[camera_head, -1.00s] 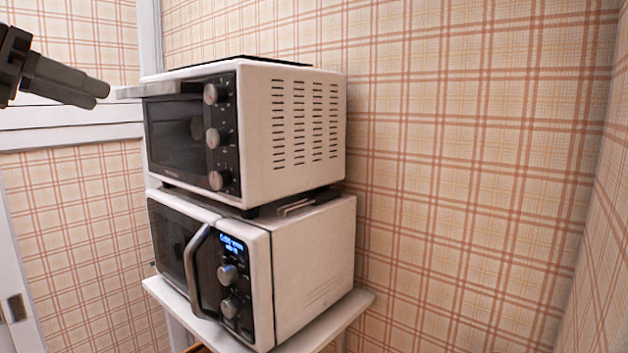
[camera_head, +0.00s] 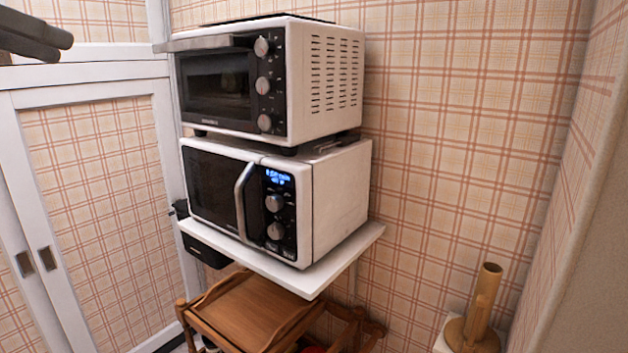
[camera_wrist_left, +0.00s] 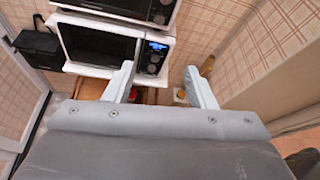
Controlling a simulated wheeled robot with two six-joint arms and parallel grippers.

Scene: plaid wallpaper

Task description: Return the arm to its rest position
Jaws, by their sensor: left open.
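My left gripper (camera_head: 32,36) shows at the top left corner of the head view, in front of the white cabinet and apart from the ovens. In the left wrist view its two fingers (camera_wrist_left: 158,88) stand wide apart with nothing between them. The toaster oven (camera_head: 335,82) sits on top of the microwave (camera_head: 340,195), and both doors look shut. My right gripper is not in either view.
The microwave stands on a white shelf (camera_head: 335,257). Below it is a wooden cart (camera_head: 245,308). A tan cylindrical object (camera_head: 484,300) stands at the lower right. A sliding cabinet door (camera_head: 105,190) is on the left. Plaid wall lies behind.

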